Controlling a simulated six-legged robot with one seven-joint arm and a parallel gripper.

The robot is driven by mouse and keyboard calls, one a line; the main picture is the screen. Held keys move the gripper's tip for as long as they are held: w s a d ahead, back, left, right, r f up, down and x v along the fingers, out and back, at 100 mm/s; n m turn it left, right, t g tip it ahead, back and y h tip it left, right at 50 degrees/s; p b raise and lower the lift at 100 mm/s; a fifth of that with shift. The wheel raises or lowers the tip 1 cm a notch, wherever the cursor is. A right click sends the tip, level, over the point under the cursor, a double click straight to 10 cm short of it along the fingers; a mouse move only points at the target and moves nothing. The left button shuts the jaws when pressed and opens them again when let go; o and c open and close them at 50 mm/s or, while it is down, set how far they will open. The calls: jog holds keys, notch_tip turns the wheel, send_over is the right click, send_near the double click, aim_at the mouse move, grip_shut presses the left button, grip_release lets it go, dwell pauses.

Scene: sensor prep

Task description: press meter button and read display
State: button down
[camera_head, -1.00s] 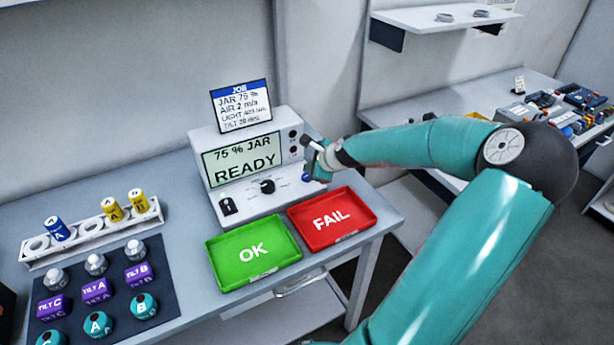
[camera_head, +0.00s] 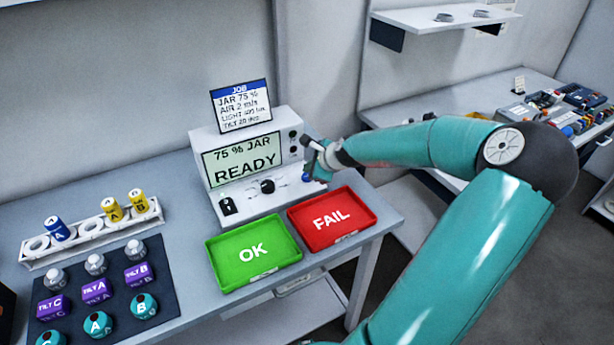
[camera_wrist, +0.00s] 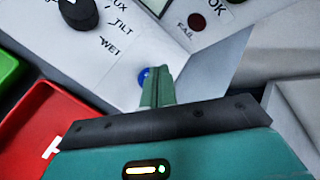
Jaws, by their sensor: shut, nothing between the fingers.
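The meter (camera_head: 206,187) is a white box at the table's back, with a lit display (camera_head: 243,159) reading "75 % JAR READY". Its black knob (camera_head: 267,186) sits below the display; it also shows in the wrist view (camera_wrist: 78,12) beside labels ending in "UX", "TILT" and "WET". A blue button (camera_wrist: 143,75) is at the meter's lower right, partly hidden by my fingers. My gripper (camera_wrist: 157,75) is shut and empty, its tips right at the button; I cannot tell whether they touch it. In the head view my gripper (camera_head: 310,173) is at the meter's right side.
A job card (camera_head: 241,105) stands on the meter. A green OK tray (camera_head: 224,279) and a red FAIL tray (camera_head: 341,239) lie in front. A white rack (camera_head: 97,242) with coloured cylinders and a dark mat (camera_head: 160,311) with sensors are at left. A cluttered bench (camera_head: 480,100) is at right.

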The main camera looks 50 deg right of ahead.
jog(key=shift+f, duration=0.15)
dwell(0.6)
jog(key=shift+f, duration=0.3)
jog(key=shift+f, duration=0.45)
dwell(0.7)
jog(key=shift+r, duration=0.9)
jog(key=shift+r, duration=0.1)
jog(key=shift+r, duration=2.4)
jog(key=shift+a, duration=0.1)
